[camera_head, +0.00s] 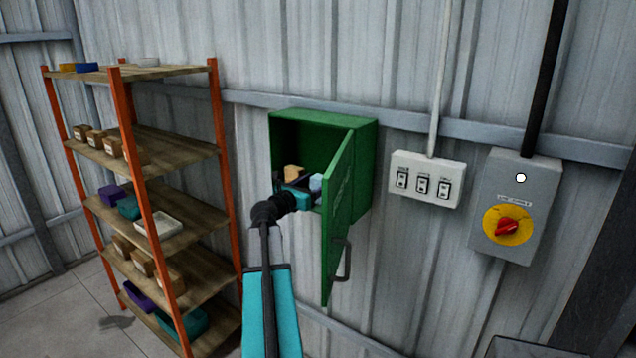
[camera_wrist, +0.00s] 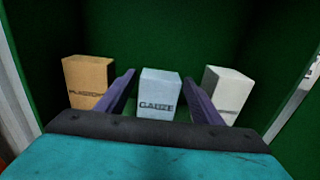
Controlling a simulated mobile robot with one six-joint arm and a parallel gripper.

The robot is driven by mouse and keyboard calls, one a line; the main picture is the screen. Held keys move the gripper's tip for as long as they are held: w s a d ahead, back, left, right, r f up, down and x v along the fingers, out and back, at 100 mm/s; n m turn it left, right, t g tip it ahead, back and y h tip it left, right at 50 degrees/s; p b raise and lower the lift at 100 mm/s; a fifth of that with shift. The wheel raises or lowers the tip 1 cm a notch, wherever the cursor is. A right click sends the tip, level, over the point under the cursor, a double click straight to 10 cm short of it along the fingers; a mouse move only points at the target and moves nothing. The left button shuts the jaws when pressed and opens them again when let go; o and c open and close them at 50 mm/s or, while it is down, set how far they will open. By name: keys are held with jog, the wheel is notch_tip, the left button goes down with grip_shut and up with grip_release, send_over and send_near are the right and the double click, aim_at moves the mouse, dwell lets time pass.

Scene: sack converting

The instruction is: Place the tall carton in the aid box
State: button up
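The green aid box (camera_head: 345,122) hangs on the wall with its door (camera_head: 338,225) swung open. My gripper (camera_wrist: 160,78) reaches inside; its two purple fingers are spread. A light blue carton marked GAUZE (camera_wrist: 160,93) stands upright between the fingers, with a visible gap on each side. A tan carton (camera_wrist: 89,80) stands left of the fingers and a white carton (camera_wrist: 229,93) right of them. The tan carton also shows in the head view (camera_head: 294,172), as does a pale carton (camera_head: 316,182). I cannot tell which is the tall carton.
An orange-framed shelf rack (camera_head: 222,150) with boxes and bins stands at the left. A switch panel (camera_head: 427,165) and a grey box with a red rotary switch (camera_head: 508,227) are on the wall at right. The open door stands close to my arm's right.

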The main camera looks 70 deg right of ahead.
jog(key=shift+r, duration=0.15)
jog(key=shift+b+v, duration=0.3)
jog(key=shift+v, duration=0.55)
jog(key=b+v, duration=0.3)
jog(key=v, duration=0.7)
jog(key=shift+a, duration=0.2)
